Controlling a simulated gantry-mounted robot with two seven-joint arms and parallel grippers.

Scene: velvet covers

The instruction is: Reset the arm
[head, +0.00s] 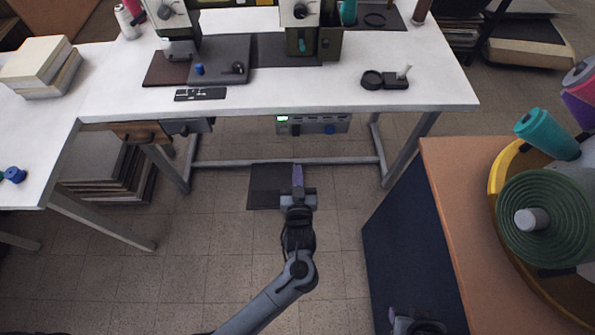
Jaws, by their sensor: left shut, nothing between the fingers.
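My left gripper (297,172) is in the middle of the head view, at the end of my arm, which comes in from the bottom left. Its fingers are shut with nothing between them. It points away from me, in front of the white workbench and over the floor, touching nothing that I can see. A dark mechanical part shows at the bottom edge, right of centre, but no fingers of my right gripper can be seen.
The white workbench (300,96) carries machines, dark mats and a black round tool (372,79). A brown-topped cabinet (452,230) with a yellow-rimmed round tray (496,184) of spools stands right. A side table (30,150) stands left. The tiled floor between is mostly clear.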

